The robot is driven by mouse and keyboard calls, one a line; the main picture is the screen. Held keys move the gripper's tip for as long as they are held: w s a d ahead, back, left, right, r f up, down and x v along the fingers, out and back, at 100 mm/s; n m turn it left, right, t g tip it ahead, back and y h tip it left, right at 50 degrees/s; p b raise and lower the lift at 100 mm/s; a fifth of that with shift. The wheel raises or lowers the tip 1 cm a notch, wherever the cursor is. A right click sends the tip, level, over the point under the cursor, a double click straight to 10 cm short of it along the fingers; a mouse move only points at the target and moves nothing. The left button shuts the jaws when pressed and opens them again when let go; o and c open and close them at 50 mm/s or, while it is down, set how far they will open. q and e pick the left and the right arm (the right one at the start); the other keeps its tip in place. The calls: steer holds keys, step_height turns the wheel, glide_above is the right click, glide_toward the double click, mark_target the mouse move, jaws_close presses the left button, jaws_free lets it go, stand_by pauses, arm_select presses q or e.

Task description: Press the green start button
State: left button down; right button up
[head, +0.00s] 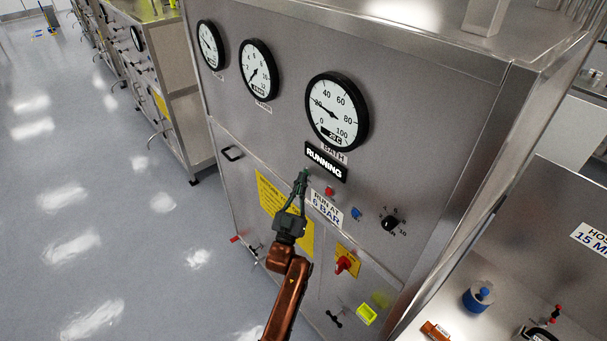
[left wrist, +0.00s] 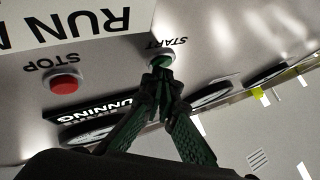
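The green start button (left wrist: 161,60) sits under the word START on the steel front panel in the left wrist view. The fingertips of my left gripper (left wrist: 160,80) cover most of it and appear to touch it. In the head view my left gripper (head: 301,182) reaches up to the panel just below the display (head: 326,161), which reads RUNNING. Its two fingers meet at the tips, with nothing seen between them. The red stop button (left wrist: 65,84) is beside the start button; it also shows in the head view (head: 329,191). My right gripper is not in view.
A blue button (head: 356,213) and a black knob (head: 390,223) are right of the stop button. A red switch (head: 344,264) is lower down. Three round gauges line the panel top, including the bath gauge (head: 337,112). Open floor (head: 110,210) lies left.

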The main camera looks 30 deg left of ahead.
arm_select(q)
steer(key=s+a+p, duration=0.2)
steer(key=s, duration=0.3)
steer(key=shift+s+a, duration=0.15)
steer(key=shift+s, duration=0.15)
stand_by(0.9)
